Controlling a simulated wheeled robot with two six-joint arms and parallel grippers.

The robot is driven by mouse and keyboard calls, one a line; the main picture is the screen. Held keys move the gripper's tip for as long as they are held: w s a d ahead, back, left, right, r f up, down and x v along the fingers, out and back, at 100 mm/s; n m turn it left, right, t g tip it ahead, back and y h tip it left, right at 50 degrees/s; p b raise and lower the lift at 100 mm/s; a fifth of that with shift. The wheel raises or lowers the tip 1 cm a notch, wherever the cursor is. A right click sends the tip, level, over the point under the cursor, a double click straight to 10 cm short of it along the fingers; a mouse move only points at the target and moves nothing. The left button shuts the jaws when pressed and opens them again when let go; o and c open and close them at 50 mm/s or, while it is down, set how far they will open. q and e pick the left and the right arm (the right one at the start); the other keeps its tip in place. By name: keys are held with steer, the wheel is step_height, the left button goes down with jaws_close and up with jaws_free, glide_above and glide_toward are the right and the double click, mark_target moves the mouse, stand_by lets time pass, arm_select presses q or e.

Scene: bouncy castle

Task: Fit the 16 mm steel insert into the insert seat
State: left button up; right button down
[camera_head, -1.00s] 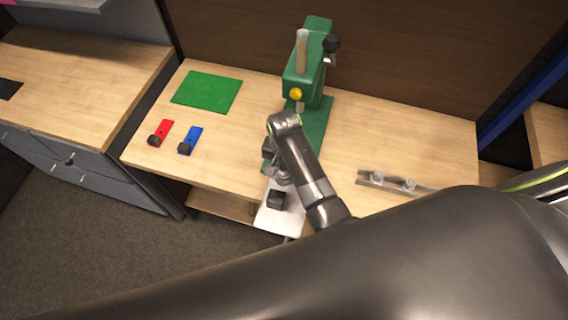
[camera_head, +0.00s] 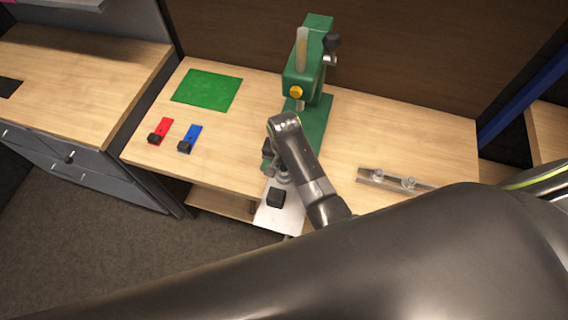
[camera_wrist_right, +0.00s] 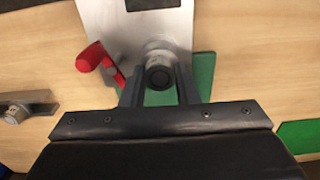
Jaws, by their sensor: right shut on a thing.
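My right gripper (camera_wrist_right: 159,80) is shut on a round steel piece (camera_wrist_right: 158,58), seen end-on with a dark round centre, between its two fingers. I take it to be the 16 mm steel insert. It stands over the lower end of a pale metal plate (camera_wrist_right: 108,18). This plate (camera_head: 272,217) lies at the table's front edge in the head view, below the green press (camera_head: 305,75). The insert seat cannot be made out; the fingers and the piece cover that spot. In the head view my right arm hides most of the gripper. My left gripper is not in view.
A red handle (camera_wrist_right: 92,57) is close left of the fingers in the wrist view. A black block (camera_head: 276,197) sits on the plate. A metal rail with round pieces (camera_head: 392,181) lies right. Red (camera_head: 162,130) and blue (camera_head: 191,138) pieces and a green mat (camera_head: 207,91) lie left.

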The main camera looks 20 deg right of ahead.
steer(key=shift+f, duration=0.5)
stand_by(1.0)
steer(key=c, duration=1)
jaws_free()
steer(key=shift+c, duration=0.2)
